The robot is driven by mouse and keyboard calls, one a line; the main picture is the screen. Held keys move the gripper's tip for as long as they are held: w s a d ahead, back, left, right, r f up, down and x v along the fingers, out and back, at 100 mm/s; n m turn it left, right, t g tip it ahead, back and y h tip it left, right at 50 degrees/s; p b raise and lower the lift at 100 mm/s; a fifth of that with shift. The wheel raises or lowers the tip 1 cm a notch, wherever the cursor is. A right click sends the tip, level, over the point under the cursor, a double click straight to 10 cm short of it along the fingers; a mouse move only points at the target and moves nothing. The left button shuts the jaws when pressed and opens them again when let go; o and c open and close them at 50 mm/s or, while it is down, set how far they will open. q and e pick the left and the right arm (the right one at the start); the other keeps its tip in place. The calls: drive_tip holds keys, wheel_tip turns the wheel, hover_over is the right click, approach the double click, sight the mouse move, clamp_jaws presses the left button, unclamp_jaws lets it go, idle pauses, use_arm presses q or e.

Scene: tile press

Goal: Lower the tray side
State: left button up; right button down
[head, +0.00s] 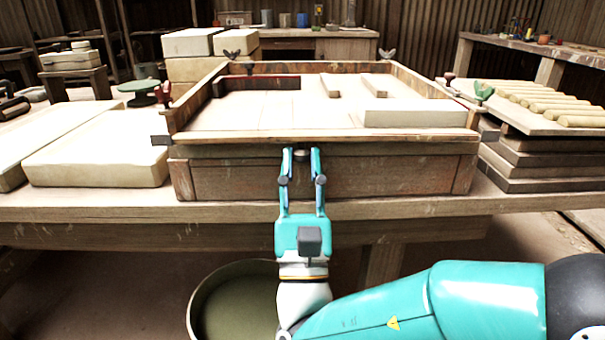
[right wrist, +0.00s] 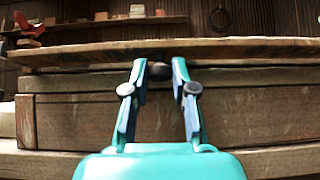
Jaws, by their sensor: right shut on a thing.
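A wooden tray (head: 195,137) with raised sides sits on a wooden base box (head: 400,174) on the bench. Its front side (head: 420,134) looks low and lies flat along the front edge, while the left, right and back sides stand up. Inside are pale slabs (head: 420,118) and narrow strips. My right gripper (head: 302,155) is in front of the middle of the tray's front side, shut on a small dark round knob (head: 303,156). The knob also shows between the fingertips in the right wrist view (right wrist: 159,71). My left gripper is not in view.
Large pale blocks (head: 100,150) lie on the bench to the left. Stacked boards (head: 535,160) with several pale rolls (head: 555,107) stand to the right. A round tub (head: 225,305) is below the bench.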

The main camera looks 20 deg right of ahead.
drive_tip(key=shift+a, duration=0.1)
drive_tip(key=c, duration=1)
unclamp_jaws()
